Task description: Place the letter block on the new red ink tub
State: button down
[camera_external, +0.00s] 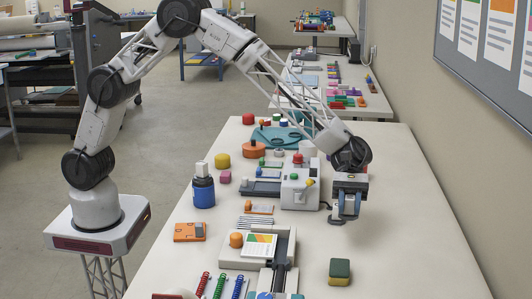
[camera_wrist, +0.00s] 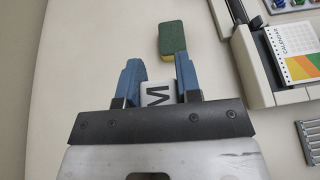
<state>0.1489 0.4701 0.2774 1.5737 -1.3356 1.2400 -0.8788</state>
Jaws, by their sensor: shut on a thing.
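The letter block (camera_wrist: 158,94), pale grey with a dark M, sits between my blue fingers in the wrist view. My gripper (camera_wrist: 158,78) is shut on it. In the external view my gripper (camera_external: 345,216) hangs above the right side of the long table, right of the white boxy machine; the block cannot be made out there. A small red round tub (camera_external: 248,119) stands at the table's far end, well away from my gripper. I cannot tell for sure that it is the new red ink tub.
A green and yellow sponge (camera_external: 340,271) lies in front of my gripper. The white machine (camera_external: 299,188), a blue bottle (camera_external: 203,191), an orange tub (camera_external: 254,149) and a yellow tub (camera_external: 222,161) stand left and beyond. The table's right side is mostly clear.

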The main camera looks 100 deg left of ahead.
jog(key=shift+a, duration=0.1)
jog(key=s+a+r+n+t, duration=0.1)
jog(key=s+a+t, duration=0.1)
jog(key=a, duration=1.1)
jog(key=s+a+r+n+t, duration=0.1)
jog(key=s+a+n+t, duration=0.1)
jog(key=a, duration=1.2)
jog(key=s+a+r+n+t, duration=0.1)
jog(key=s+a, duration=0.3)
jog(key=a, duration=0.9)
jog(key=shift+s+a+r+n+t+y, duration=0.2)
jog(key=shift+r+n+t+y, duration=0.2)
jog(key=shift+r+n, duration=0.15)
jog(key=shift+s+a+r, duration=0.15)
jog(key=shift+s+a, duration=0.25)
jog(key=shift+a, duration=0.25)
jog(key=shift+w, duration=0.1)
jog(key=w, duration=0.5)
jog(key=w+a+f, duration=0.1)
jog(key=w, duration=0.4)
jog(key=w+a, duration=0.1)
jog(key=w, duration=0.4)
jog(key=shift+w+a+f, duration=0.15)
jog(key=shift+w+f, duration=0.1)
jog(key=shift+w, duration=0.1)
